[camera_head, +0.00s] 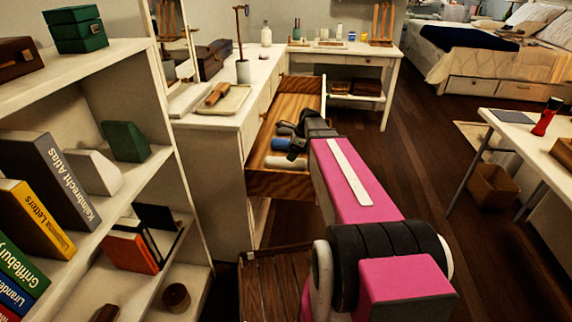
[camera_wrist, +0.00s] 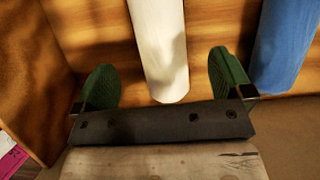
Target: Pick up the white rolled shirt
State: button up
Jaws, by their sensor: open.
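The white rolled shirt (camera_wrist: 160,45) lies in an open wooden drawer (camera_head: 285,187). In the wrist view its near end sits between the two green fingers of my gripper (camera_wrist: 162,82), with a gap on each side. In the head view the white roll (camera_head: 280,162) shows in the drawer near its front, partly by my gripper (camera_head: 292,140). My gripper is open and holds nothing. A blue roll (camera_wrist: 287,45) lies to the right of the white one, just beyond the right finger.
The drawer's side wall (camera_wrist: 40,100) is close to the left finger. A white dresser (camera_head: 215,150) stands left of the drawer, and a bookshelf (camera_head: 130,90) fills the left. A white table (camera_head: 545,160) stands at the right. Open floor lies between.

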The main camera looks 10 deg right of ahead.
aim_at(286, 163)
jog(key=x, duration=0.7)
jog(key=shift+a+f, duration=0.15)
jog(key=shift+f, duration=0.2)
jog(key=c, duration=1.1)
